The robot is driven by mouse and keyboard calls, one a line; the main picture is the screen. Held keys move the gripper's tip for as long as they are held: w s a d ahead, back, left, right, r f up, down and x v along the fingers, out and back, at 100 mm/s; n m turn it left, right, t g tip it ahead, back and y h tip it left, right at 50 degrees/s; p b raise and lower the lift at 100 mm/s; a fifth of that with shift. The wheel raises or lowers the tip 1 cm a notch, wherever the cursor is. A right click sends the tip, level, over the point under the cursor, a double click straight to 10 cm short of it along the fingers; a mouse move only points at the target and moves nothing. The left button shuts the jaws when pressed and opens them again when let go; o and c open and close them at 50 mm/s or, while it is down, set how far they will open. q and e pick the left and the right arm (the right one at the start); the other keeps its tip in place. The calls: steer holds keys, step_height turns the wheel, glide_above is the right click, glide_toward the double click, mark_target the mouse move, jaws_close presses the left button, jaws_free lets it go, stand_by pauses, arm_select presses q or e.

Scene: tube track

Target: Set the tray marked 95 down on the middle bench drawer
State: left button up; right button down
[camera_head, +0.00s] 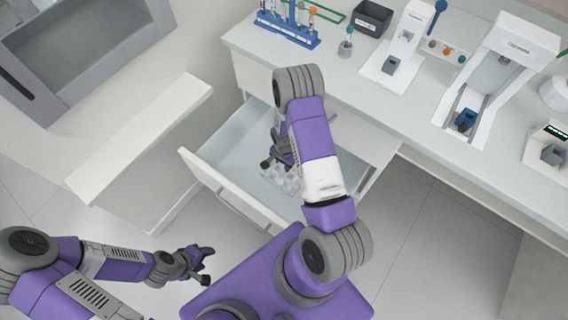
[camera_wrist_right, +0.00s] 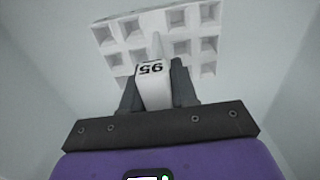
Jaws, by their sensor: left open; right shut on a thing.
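The tray marked 95 is a white rack with several square pockets; in the right wrist view the tray (camera_wrist_right: 122,32) fills the top middle. Its upright handle (camera_wrist_right: 153,84) bears an upside-down 95. My right gripper (camera_wrist_right: 157,88) is shut on this handle. In the head view the tray (camera_head: 284,180) is inside the open bench drawer (camera_head: 222,152), near its front panel, partly hidden by my right arm. My right gripper (camera_head: 272,160) is above it, mostly hidden. I cannot tell whether the tray touches the drawer floor. My left gripper (camera_head: 206,264) is open and empty, outside the drawer.
The bench top (camera_head: 345,90) carries a blue tube rack (camera_head: 288,30), a dark bin (camera_head: 371,18) and white devices (camera_head: 494,75) along the back and right. A white ledge (camera_head: 140,135) and grey cabinet (camera_head: 85,50) stand at left. The drawer's left part is clear.

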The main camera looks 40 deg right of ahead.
steer(key=shift+f, duration=0.35)
steer(key=c, duration=0.8)
jaws_free()
steer(key=shift+r, duration=0.15)
step_height(320, 180, up, 7)
steer(key=shift+r+p, duration=0.2)
steer(key=shift+p, duration=1)
